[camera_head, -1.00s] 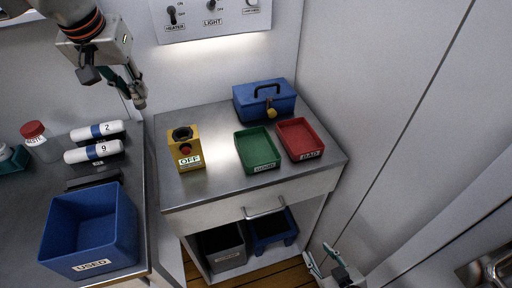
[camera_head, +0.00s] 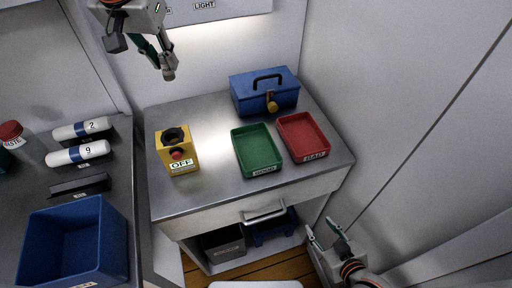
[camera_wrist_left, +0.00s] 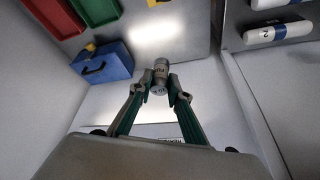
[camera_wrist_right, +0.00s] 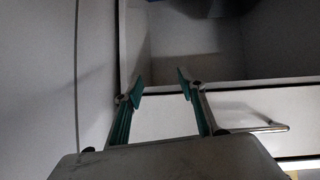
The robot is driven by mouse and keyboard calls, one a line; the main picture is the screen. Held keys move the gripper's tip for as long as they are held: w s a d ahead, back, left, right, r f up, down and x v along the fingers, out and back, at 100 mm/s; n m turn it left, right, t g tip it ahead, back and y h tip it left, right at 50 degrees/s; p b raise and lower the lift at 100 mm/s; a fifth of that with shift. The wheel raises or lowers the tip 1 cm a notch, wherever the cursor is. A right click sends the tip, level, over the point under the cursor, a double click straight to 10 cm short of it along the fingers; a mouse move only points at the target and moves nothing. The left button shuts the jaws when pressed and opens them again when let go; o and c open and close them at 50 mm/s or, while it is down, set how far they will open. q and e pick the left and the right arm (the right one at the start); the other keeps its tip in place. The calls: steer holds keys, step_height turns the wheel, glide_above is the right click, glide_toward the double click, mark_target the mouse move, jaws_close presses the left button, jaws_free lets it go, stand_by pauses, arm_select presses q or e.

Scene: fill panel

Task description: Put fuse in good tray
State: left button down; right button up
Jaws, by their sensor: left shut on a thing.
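A small grey cylindrical fuse (camera_wrist_left: 160,73) is held between the fingertips of my left gripper (camera_wrist_left: 158,90) in the left wrist view. In the head view my left gripper (camera_head: 165,68) hangs in the air at the upper left, above the back of the metal cabinet top. The green tray labelled GOOD (camera_head: 238,155) lies on the cabinet, to the right of and below that gripper. It looks empty. The red tray labelled BAD (camera_head: 321,133) lies beside it, also empty. My right gripper (camera_head: 324,236) is open and empty, low in front of the cabinet's right side.
A yellow tester box (camera_head: 163,151) labelled OFF stands left of the green tray. A blue toolbox (camera_head: 285,98) stands behind the trays. A blue USED bin (camera_head: 112,235) and white cylinders (camera_head: 80,131) are on the left counter. The cabinet's front middle is clear.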

arm_select(q)
steer(key=s+d+m+g+h, duration=0.1)
steer(key=s+d+m, duration=0.2)
steer(key=d, duration=0.6)
steer(key=s+d+m+h, duration=0.2)
steer(key=d+m, duration=0.2)
steer(key=d, duration=0.6)
step_height(320, 180, down, 20)
steer(key=shift+s+f+p, duration=0.1)
steer(key=shift+p, duration=0.6)
steer(key=shift+f, duration=0.2)
steer(key=c, duration=1.9)
jaws_free()
steer(key=shift+r, duration=0.2)
